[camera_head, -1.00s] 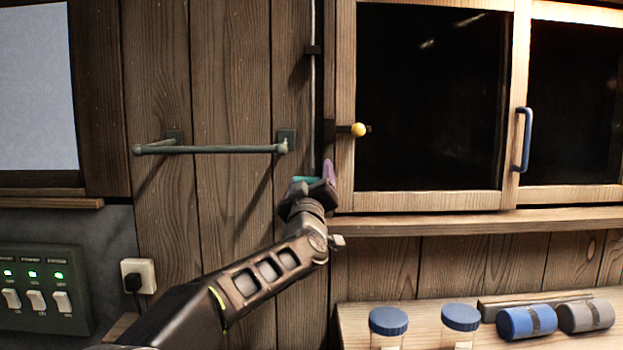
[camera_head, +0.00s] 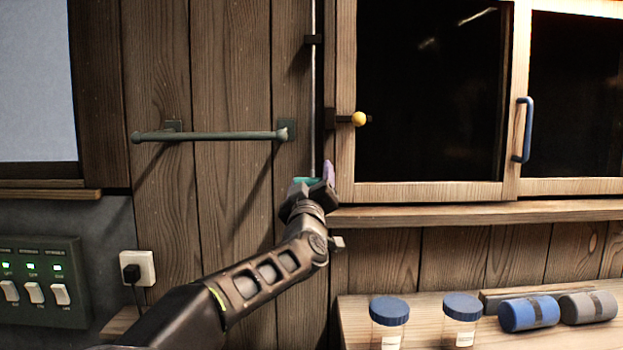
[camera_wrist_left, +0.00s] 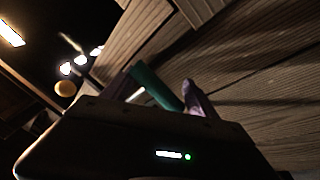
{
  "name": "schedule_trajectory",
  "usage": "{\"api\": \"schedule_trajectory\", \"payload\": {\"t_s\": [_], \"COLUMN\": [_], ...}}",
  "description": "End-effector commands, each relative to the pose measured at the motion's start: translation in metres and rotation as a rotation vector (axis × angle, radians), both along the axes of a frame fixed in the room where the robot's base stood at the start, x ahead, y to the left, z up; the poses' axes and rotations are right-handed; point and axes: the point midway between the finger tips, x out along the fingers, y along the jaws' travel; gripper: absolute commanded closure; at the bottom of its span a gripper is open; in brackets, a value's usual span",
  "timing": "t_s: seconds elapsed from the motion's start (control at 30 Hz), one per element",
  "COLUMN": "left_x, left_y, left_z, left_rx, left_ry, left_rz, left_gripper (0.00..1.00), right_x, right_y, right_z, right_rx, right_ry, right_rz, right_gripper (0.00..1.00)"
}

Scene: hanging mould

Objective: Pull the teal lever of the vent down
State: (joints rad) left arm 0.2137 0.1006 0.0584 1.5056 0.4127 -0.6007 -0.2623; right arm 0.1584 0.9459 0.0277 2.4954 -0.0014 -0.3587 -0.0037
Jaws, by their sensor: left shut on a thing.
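The teal lever (camera_head: 306,181) of the vent shows as a short strip at the lower end of a thin upright rod (camera_head: 314,110) on the plank wall. My left gripper (camera_head: 318,180) is shut on it, its purple-tipped finger to the right of the lever. In the left wrist view the teal lever (camera_wrist_left: 156,88) runs at a slant beside the purple fingertip (camera_wrist_left: 197,98). The gripper body hides part of the lever. The vent itself is not clearly visible. My right gripper is not in view.
A grey-green rail (camera_head: 210,136) is left of the lever. A cabinet with a yellow knob (camera_head: 359,119) and a blue handle (camera_head: 523,130) is to the right, above a wooden ledge (camera_head: 470,216). Blue-lidded jars (camera_head: 389,310) stand lower right. A switch panel (camera_head: 40,285) is lower left.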

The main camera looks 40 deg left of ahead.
Motion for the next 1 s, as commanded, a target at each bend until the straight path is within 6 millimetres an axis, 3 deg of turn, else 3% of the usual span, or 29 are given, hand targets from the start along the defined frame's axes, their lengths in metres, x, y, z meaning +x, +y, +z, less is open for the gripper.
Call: {"api": "schedule_trajectory", "payload": {"t_s": [0.03, 0.2, 0.63, 0.67, 0.83, 1.0], "left_x": [0.001, 0.001, 0.002, 0.002, 0.003, 0.003], "left_y": [0.000, 0.001, 0.001, 0.001, 0.000, -0.001], "left_z": [-0.027, -0.063, -0.074, -0.074, -0.075, -0.074], "left_rx": [0.011, 0.010, 0.009, 0.008, 0.005, 0.003], "left_ry": [0.014, 0.014, 0.020, 0.021, 0.020, 0.017], "left_rz": [0.003, 0.004, 0.003, 0.003, 0.000, -0.002], "left_gripper": [1.00, 1.00, 1.00, 0.32, 0.18, 0.16], "right_x": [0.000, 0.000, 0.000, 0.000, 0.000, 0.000], "right_y": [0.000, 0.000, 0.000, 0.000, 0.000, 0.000], "right_z": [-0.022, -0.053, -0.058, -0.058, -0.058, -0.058], "right_rx": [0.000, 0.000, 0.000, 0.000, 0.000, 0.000], "right_ry": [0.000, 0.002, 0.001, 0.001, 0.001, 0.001], "right_rz": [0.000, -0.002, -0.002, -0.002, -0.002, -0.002], "right_gripper": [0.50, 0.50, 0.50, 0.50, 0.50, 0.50]}}
